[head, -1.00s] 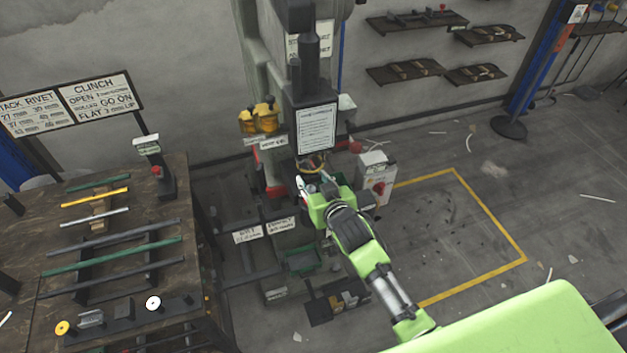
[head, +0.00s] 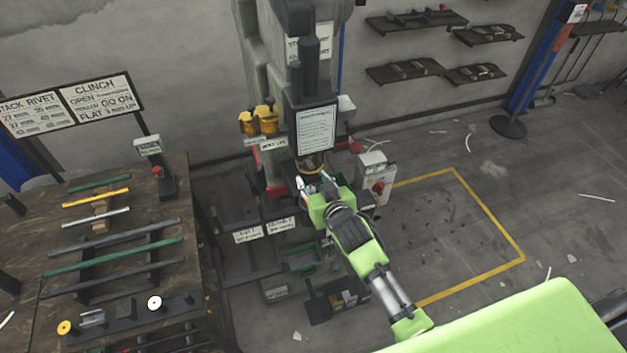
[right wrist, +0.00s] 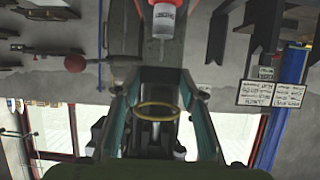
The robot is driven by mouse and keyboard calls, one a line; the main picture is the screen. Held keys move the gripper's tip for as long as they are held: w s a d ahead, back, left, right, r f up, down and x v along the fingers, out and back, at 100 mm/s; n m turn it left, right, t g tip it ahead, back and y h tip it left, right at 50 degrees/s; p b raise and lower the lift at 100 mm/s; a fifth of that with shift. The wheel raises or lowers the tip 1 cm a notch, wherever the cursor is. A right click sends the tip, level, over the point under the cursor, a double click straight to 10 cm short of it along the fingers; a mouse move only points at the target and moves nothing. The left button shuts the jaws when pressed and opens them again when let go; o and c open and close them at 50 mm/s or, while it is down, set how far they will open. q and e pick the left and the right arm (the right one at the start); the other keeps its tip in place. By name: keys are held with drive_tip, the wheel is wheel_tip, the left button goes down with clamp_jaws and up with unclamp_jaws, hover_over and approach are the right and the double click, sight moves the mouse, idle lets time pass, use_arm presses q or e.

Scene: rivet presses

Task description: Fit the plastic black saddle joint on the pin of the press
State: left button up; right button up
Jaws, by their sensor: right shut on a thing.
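The rivet press (head: 316,90) stands at the back centre. My right gripper (head: 309,184) is at its working gap, just below a yellow ring (head: 312,166) on the press head. In the right wrist view, its teal-sided fingers (right wrist: 160,108) are closed in on a dark piece between them. That piece is too dark to make out its shape; it fits the black saddle joint. The yellow ring (right wrist: 157,110) shows between the fingers. A grey labelled cylinder (right wrist: 163,20) with a thin pin (right wrist: 160,48) shows above it in that picture. Contact between piece and pin cannot be told. My left gripper is out of view.
A workbench (head: 125,215) with coloured rods stands at the left. Yellow bottles (head: 258,120) sit beside the press column. A white box with a red knob (head: 374,180) is close to the right of my gripper.

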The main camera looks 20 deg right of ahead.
sight(310, 186)
drive_tip(key=shift+f+b, duration=1.3)
drive_tip(key=shift+f, duration=0.65)
drive_tip(key=o, duration=1)
drive_tip(key=v, duration=1.2)
drive_tip(key=shift+r, duration=0.1)
